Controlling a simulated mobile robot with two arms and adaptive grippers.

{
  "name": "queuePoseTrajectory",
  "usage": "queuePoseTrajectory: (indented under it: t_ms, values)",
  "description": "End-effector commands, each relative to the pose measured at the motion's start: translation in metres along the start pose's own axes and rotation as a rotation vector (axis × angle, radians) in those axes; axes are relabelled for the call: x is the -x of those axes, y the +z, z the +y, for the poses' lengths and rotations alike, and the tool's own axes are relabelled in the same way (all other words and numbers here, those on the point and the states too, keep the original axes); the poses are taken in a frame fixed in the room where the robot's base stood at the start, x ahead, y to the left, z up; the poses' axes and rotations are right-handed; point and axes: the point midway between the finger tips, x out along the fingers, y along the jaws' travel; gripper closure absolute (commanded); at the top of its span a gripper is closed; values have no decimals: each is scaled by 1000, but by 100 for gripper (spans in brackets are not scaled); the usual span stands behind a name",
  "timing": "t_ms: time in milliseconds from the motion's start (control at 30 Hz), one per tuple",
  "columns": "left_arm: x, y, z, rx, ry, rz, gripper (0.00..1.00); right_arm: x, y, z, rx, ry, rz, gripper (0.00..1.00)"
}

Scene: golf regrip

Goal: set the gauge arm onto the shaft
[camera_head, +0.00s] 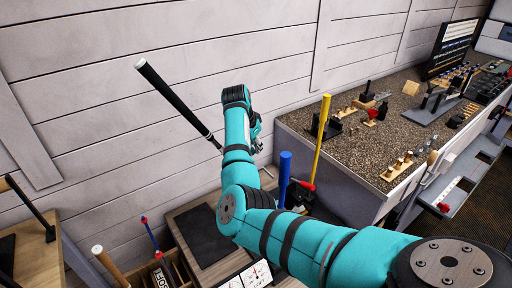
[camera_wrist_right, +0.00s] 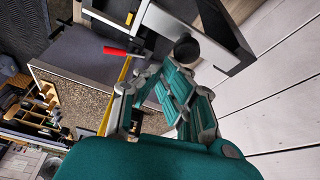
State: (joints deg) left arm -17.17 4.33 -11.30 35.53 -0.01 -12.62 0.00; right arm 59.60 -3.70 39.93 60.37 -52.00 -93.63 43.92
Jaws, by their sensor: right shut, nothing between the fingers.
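A golf club with a black grip (camera_head: 175,98) slants down to the right in the head view. Its bare shaft (camera_head: 214,144) shows briefly below the grip and then passes behind my right arm. My right gripper (camera_head: 258,145) is beyond the wrist, beside the shaft's lower end, and partly hidden by the arm. In the right wrist view its linkage fingers (camera_wrist_right: 165,90) are shut and empty. A red-handled lever (camera_head: 305,185) stands by the bench, and a red handle also shows in the right wrist view (camera_wrist_right: 116,51). I cannot make out the gauge arm for certain. My left gripper is not in view.
A yellow post (camera_head: 322,135) and a blue post (camera_head: 285,175) stand right of my arm. A speckled-top bench (camera_head: 360,150) with small tools and a screen (camera_head: 450,48) is at the right. A dark mat (camera_head: 203,236) lies below. The panelled wall (camera_head: 150,45) is behind.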

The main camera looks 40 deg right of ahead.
Motion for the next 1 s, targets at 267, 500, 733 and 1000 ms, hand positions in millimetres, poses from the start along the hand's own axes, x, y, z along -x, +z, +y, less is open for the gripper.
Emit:
queuePoseTrajectory:
  t_ms: [267, 500, 733, 1000]
  values:
    - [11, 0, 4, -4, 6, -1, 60, 1, -11, 6, 1, 1, -1, 100]
    - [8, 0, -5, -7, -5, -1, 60, 16, -30, 11, 5, -9, 1, 100]
    - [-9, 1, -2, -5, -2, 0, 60, 65, -32, 6, 5, -6, 1, 100]
    - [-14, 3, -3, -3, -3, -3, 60, 92, -33, 4, 6, -2, -1, 100]
